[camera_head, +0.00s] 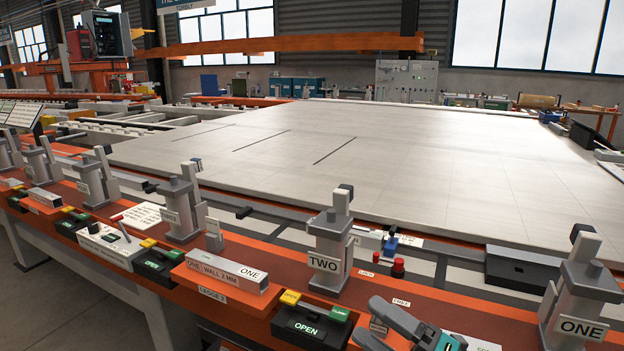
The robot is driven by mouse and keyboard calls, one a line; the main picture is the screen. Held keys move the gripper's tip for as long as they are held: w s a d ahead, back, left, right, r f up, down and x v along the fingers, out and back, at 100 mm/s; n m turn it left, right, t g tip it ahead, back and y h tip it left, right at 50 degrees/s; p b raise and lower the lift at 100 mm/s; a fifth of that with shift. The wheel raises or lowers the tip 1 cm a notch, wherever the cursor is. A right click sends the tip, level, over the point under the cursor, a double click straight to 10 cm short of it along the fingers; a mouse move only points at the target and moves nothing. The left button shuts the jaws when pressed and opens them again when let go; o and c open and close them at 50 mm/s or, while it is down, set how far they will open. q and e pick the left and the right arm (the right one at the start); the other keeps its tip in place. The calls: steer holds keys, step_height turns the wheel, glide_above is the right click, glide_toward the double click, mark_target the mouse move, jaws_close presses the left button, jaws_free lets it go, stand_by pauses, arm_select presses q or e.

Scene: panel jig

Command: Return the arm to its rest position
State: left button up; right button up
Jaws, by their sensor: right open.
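My right gripper (367,319) shows at the bottom edge, right of centre, with grey fingers and a teal part behind them. Its two fingers are spread apart and I see nothing held between them. Most of my right arm is outside the view. My left gripper is not in view.
Grey clamp posts stand along the rail, including one marked TWO (327,250) and one marked ONE (577,305) at the right. A large pale panel (400,160) lies behind them. A grey bar marked ONE (226,271) lies on the rail left of the gripper.

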steer(key=s+d+f+m+g+h+p, duration=0.1)
steer(key=s+d+f+m+h, duration=0.3)
steer(key=s+f+m+h, duration=0.3)
steer(key=s+d+f+m+h+p, duration=0.1)
steer(key=s+d+f+m+h, duration=0.3)
steer(key=f+m, duration=1)
steer(key=s+m+h, duration=0.3)
steer(key=s+m, duration=0.1)
steer(key=shift+s+f+m+g+h, duration=0.2)
steer(key=shift+f+m+g+h, duration=0.1)
steer(key=shift+g+h, duration=0.1)
steer(key=shift+c, duration=0.3)
